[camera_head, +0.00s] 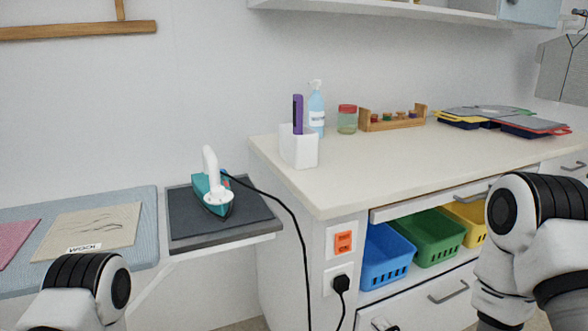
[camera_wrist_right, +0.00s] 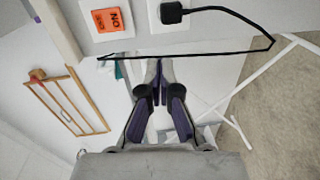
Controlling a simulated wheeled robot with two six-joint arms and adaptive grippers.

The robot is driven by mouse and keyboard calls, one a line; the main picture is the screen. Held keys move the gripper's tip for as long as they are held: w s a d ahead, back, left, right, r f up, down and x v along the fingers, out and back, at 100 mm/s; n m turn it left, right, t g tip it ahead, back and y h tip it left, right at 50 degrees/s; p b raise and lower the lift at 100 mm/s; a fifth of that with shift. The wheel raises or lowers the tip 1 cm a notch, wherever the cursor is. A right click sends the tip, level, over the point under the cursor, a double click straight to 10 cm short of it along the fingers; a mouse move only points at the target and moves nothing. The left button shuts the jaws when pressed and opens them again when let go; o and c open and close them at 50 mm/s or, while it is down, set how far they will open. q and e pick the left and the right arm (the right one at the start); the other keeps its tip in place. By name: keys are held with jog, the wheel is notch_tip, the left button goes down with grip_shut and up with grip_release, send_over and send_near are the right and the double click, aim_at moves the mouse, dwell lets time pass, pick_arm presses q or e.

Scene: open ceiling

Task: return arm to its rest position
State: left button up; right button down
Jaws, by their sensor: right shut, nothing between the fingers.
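My right arm (camera_head: 520,250), white with black joints, is at the right edge of the head view, in front of the counter's open shelf. My right gripper (camera_wrist_right: 157,90) shows in the right wrist view, its fingertips together with nothing between them. It is near the counter's side, with the black plug and cord beyond it. My left arm (camera_head: 85,290) is at the bottom left of the head view, by the ironing board; its gripper is out of view.
A teal iron (camera_head: 212,190) stands on a dark pad (camera_head: 185,220), its cord running to a plug (camera_head: 341,284). The counter (camera_head: 370,165) bears a white holder (camera_head: 299,148) and a spray bottle (camera_head: 316,112). Blue (camera_head: 385,260) and green (camera_head: 432,238) baskets sit below.

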jog(key=s+f+m+g+h, duration=0.1)
jog(key=s+f+m+g, duration=0.15)
jog(key=f, duration=0.55)
jog(key=s+f+m+g+h, duration=0.1)
jog(key=s+f+m+g, duration=0.2)
jog(key=f, duration=0.4)
jog(key=s+d+f+m+g+h, duration=0.35)
jog(key=s+f+m+g, duration=0.4)
jog(key=s+f, duration=0.5)
jog(key=s+d+r+m+g, duration=0.1)
jog(key=s+d+m+g, duration=0.1)
jog(key=s+m, duration=0.6)
notch_tip(320, 180, up, 21)
jog(key=m+p, duration=0.1)
jog(key=p, duration=2)
jog(key=shift+r, duration=0.15)
jog(key=shift+w+h, duration=0.15)
jog(key=shift+h, duration=0.1)
